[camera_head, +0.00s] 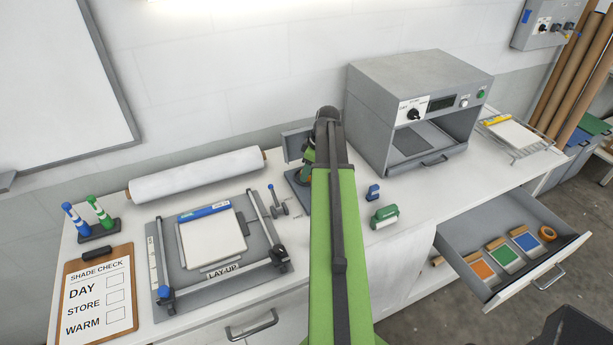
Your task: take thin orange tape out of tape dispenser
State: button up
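A small green object (384,216) on the bench right of my arm may be the tape dispenser. I see no orange on it at this size. My green arm reaches up the middle of the view and bends at its dark top joint. My gripper is hidden behind the arm, so I cannot see its fingers.
A small blue object (373,192) stands behind the green one. A grey oven-like machine (420,100) stands at the back. The lay-up frame (217,245), white roll (197,175) and clipboard (97,292) fill the left. The open drawer also holds several coloured cards and juts over the floor.

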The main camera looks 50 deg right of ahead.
jog(key=shift+c, duration=0.7)
jog(key=shift+r, duration=0.1)
jog(key=shift+r+p, duration=0.3)
jog(key=shift+p, duration=0.15)
notch_tip(320, 180, up, 4)
jog(key=p, duration=0.3)
jog(key=shift+p, duration=0.4)
jog(key=s+d+r+p, duration=0.1)
jog(key=s+r+p, duration=0.1)
jog(key=s, duration=0.1)
jog(key=s+d+r+p, duration=0.1)
jog(key=s+r+p, duration=0.1)
jog(key=s, duration=0.1)
jog(key=s+d+r+p, duration=0.2)
jog(key=s, duration=0.2)
jog(key=shift+s, duration=0.1)
jog(key=shift+s+d+r, duration=0.15)
jog(key=shift+s+d, duration=0.05)
jog(key=shift+s, duration=0.1)
